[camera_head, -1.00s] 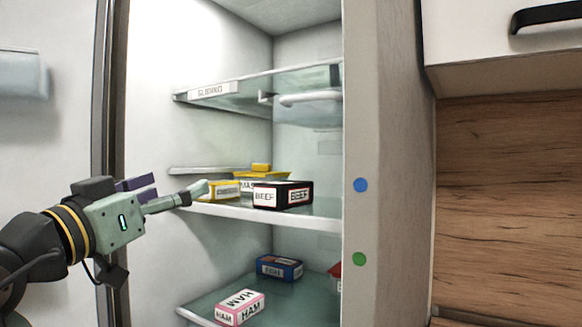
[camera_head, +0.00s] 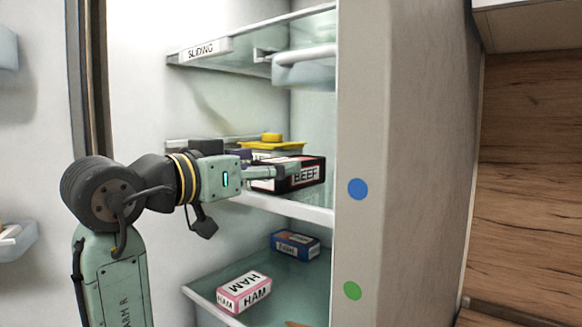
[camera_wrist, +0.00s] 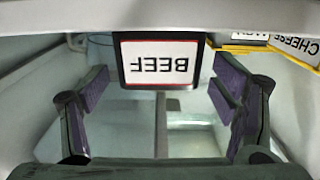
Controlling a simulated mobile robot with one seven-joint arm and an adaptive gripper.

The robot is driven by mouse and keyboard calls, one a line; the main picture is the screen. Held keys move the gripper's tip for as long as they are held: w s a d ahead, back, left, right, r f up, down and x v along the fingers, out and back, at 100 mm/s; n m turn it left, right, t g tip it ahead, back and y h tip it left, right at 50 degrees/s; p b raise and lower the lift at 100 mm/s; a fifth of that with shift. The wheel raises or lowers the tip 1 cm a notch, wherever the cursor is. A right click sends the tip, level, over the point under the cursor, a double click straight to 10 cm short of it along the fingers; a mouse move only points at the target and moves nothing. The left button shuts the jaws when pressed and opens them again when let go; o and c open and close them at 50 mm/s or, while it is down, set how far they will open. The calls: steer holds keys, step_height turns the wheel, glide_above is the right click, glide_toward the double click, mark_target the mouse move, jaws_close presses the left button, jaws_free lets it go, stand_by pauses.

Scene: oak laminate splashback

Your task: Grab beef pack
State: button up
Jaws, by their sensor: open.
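The beef pack (camera_head: 308,174) is a black box with white BEEF labels on the fridge's middle shelf (camera_head: 285,205). In the wrist view its label (camera_wrist: 160,62) faces me upside down, at the top centre. My gripper (camera_head: 290,170) is at the shelf in front of the pack and hides part of it in the head view. In the wrist view my gripper (camera_wrist: 165,100) is open, with its purple-padded fingers apart. The pack appears between the fingers' lines, toward their far ends. I cannot tell whether either finger touches it.
A yellow-lidded container (camera_head: 272,146) stands behind the pack. A yellow-edged cheese pack (camera_wrist: 298,45) is close on the right in the wrist view. Below are a ham pack (camera_head: 244,291) and a blue pack (camera_head: 295,245). The fridge side wall (camera_head: 385,120) bounds the right.

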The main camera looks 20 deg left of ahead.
mark_target(285, 160)
steer(key=p+x, duration=0.2)
steer(key=x, duration=0.2)
steer(key=shift+s+r, duration=0.1)
steer(key=shift+r, duration=0.1)
steer(key=shift+w+d+f, duration=0.15)
steer(key=shift+w+d, duration=0.05)
steer(key=shift+w, duration=0.35)
steer(key=shift+c, duration=0.4)
steer(key=c, duration=1.3)
steer(key=shift+c, duration=0.8)
